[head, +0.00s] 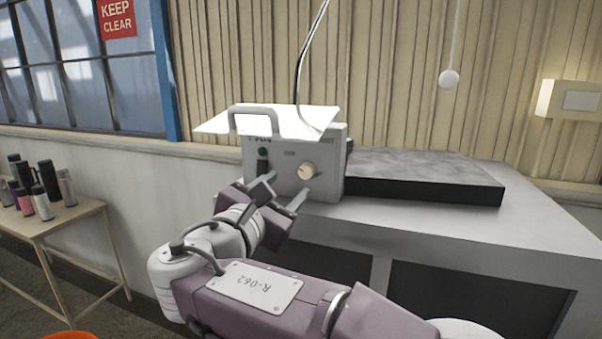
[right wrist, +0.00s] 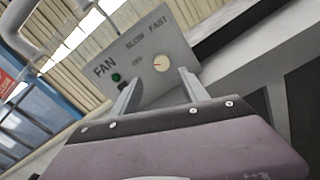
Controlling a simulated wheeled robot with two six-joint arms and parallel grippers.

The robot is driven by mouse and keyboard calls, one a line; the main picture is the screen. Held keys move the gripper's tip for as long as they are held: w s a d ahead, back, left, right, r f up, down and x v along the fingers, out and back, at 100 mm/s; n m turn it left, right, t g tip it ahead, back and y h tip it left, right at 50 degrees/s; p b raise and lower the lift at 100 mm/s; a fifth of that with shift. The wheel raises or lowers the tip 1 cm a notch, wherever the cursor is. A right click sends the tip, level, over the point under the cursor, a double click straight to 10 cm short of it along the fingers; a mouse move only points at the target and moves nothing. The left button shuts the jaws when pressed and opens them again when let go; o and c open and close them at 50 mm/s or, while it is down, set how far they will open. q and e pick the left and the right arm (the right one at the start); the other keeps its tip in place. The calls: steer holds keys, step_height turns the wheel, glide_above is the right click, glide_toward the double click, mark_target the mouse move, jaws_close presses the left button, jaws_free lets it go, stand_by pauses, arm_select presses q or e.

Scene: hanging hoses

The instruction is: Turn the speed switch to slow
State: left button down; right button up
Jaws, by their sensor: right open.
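The speed switch is a round cream knob (head: 307,171) on the front of a grey box labelled FAN (head: 327,178). In the right wrist view the knob (right wrist: 161,64) shows a small reddish mark on its side towards the word OFF; SLOW and FAST are printed above. My right gripper (head: 285,189) is open and empty in front of the box. In the right wrist view its two fingers (right wrist: 160,80) stand either side of the knob in the picture, just below it; contact cannot be told. My left gripper is not in view.
A green light (head: 262,151) sits left of the knob. A dark-sided slab (head: 425,177) lies on the grey counter (head: 480,225) to the right. A cable (head: 299,65) hangs above. Bottles stand on a side table (head: 62,222) at left.

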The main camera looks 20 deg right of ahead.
mark_target(305, 173)
steer(key=p+x, duration=0.2)
steer(key=x, duration=0.6)
steer(key=shift+w+d+p, duration=0.2)
steer(key=shift+d+p, duration=0.15)
steer(key=shift+d, duration=0.05)
steer(key=shift+w+f, duration=0.1)
steer(key=shift+w, duration=0.05)
steer(key=shift+s+a, duration=0.1)
steer(key=shift+s, duration=0.15)
steer(key=shift+c, duration=0.3)
steer(key=shift+w, duration=0.1)
jaws_close()
